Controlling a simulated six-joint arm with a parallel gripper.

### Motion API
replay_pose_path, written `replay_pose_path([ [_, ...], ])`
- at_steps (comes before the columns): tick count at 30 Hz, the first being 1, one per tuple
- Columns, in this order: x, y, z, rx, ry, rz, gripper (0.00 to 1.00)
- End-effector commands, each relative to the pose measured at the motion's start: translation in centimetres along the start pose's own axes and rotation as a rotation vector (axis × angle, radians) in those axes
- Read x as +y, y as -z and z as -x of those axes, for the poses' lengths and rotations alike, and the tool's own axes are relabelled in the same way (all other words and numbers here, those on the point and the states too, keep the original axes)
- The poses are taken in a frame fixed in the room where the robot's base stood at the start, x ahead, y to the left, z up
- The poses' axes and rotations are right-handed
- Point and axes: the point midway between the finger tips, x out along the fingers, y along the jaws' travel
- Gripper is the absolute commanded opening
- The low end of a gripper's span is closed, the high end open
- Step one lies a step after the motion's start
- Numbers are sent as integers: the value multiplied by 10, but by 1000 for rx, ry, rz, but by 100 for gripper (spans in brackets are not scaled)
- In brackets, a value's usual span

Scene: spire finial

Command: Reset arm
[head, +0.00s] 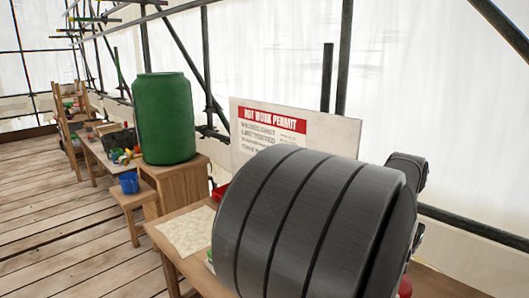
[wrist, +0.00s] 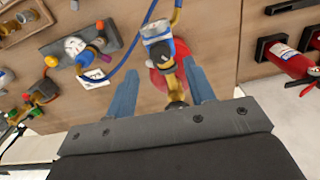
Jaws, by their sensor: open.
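My gripper (wrist: 160,70) shows in the wrist view with its two blue fingers spread apart. A yellow, blue and white tool (wrist: 158,38) shows between and beyond the fingers, with gaps to each side. I cannot tell how far it is from the fingertips. In the head view, a large dark grey ribbed arm link of mine fills the lower right, and my gripper is not visible there.
A blue hose (wrist: 128,62) curves left of the tool. A grey tray (wrist: 75,45) holds small fittings. Red extinguishers (wrist: 285,58) lie at right. In the head view, a green drum (head: 165,118) stands on a wooden cabinet, and a permit board (head: 262,125) stands behind my arm.

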Motion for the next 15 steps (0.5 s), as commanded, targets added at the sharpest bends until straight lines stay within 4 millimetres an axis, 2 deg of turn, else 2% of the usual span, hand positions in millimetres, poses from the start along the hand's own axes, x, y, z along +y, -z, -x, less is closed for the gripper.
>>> replay_pose_path([
  [1,0,-1,-11,-3,-1,0,49],
  [7,0,-1,-51,-4,-1,-2,49],
  [15,0,0,-46,1,0,-232,49],
])
